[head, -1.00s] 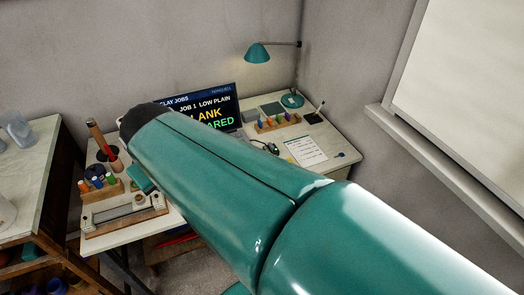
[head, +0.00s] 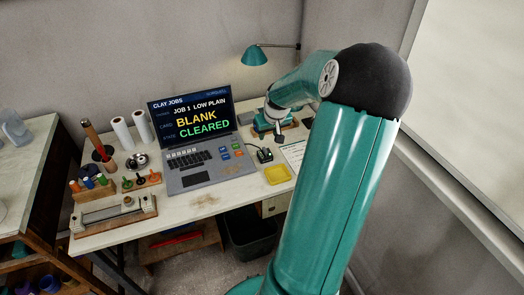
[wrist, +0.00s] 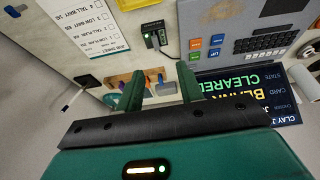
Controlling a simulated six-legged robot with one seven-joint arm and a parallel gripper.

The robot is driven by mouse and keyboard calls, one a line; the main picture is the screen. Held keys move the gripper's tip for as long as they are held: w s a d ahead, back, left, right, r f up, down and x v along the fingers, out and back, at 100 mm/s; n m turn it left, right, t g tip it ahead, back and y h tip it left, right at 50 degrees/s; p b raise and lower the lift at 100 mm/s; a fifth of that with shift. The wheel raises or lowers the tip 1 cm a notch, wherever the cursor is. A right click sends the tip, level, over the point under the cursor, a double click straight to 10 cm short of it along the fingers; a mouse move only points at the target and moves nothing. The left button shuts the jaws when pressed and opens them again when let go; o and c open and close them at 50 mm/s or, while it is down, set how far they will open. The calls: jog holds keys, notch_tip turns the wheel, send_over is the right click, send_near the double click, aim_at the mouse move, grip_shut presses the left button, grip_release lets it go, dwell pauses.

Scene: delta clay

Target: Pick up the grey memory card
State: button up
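My gripper (wrist: 160,72) is open in the wrist view, pointing at a small wooden rack (wrist: 118,80) at the back of the desk. The rack holds small upright coloured pieces, among them blue and purple ones. A small pale grey piece (wrist: 166,89) shows between the two teal fingers; it may be the grey memory card, but it is too small and partly hidden to be sure. Nothing is visibly gripped. In the head view my arm and gripper cover most of the rack.
A black reader (head: 264,155) with a green light stands near the rack. Beside it are a yellow tray (head: 278,174), a printed sheet (head: 294,153) and a laptop (head: 190,113) reading "BLANK" and "CLEARED". A teal lamp (head: 256,55) hangs above.

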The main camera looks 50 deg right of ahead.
jog(key=d, duration=0.1)
send_over(265, 149)
jog(key=s+a, duration=0.1)
jog(key=s, duration=0.2)
notch_tip(265, 149, down, 8)
jog(key=shift+w+a+x, duration=0.15)
jog(key=shift+x, duration=1.25)
jog(key=shift+w+a+x, duration=0.1)
jog(key=shift+w+x, duration=0.05)
jog(key=shift+x, duration=1.25)
jog(key=shift+r, duration=0.1)
grip_shut()
